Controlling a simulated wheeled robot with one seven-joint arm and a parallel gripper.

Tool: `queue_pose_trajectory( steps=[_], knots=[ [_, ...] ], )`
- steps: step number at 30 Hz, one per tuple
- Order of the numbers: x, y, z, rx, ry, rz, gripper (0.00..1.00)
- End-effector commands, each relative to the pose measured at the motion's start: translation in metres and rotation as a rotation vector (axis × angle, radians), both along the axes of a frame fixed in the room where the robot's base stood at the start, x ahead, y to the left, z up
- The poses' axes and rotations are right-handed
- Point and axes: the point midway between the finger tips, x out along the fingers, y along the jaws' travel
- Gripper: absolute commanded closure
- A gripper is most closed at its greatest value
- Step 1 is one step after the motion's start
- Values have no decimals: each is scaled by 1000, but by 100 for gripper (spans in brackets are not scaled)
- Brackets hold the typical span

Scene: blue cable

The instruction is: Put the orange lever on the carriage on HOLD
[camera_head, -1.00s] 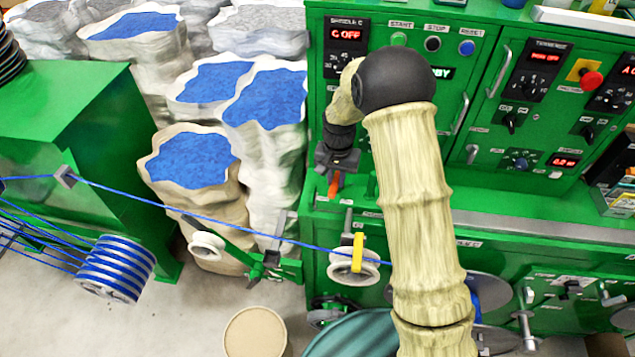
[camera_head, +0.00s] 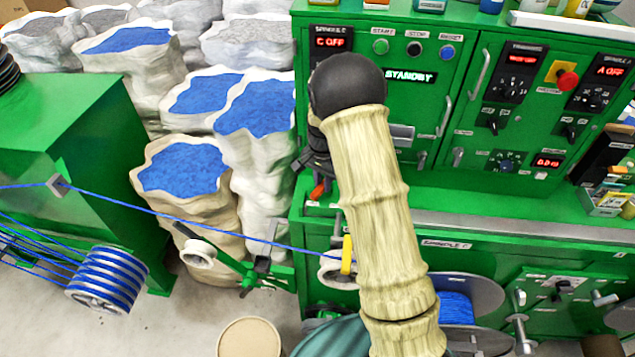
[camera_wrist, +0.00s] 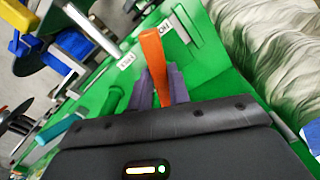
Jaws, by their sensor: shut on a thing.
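The orange lever (camera_wrist: 153,62) stands between the two grey-purple fingers of my gripper (camera_wrist: 160,88) in the wrist view. My gripper is shut on it. Two white labels are on the green carriage plate (camera_wrist: 208,62) beside the lever; the one beyond it begins with "HO", and the one to its left is too small to read surely. In the head view, a bit of the orange lever (camera_head: 319,190) shows below my dark gripper (camera_head: 314,168) at the cabinet's left front corner. My arm hides much of the gripper there.
A blue cable (camera_head: 190,216) runs from the left past a yellow-marked white pulley (camera_head: 333,272) close to my arm. Sacks of blue granules (camera_head: 190,168) stand left of the green cabinet (camera_head: 420,110). Its panel display (camera_head: 409,77) reads STANDBY.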

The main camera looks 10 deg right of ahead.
Motion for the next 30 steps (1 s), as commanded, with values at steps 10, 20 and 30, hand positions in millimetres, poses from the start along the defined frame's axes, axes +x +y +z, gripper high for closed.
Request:
queue_pose_trajectory(
  steps=[10,20,30],
  knots=[
    [3,-1,3,1,-10,-9,76],
    [1,0,1,1,-4,-4,60],
    [2,0,28,1,-8,-3,60]
  ],
)
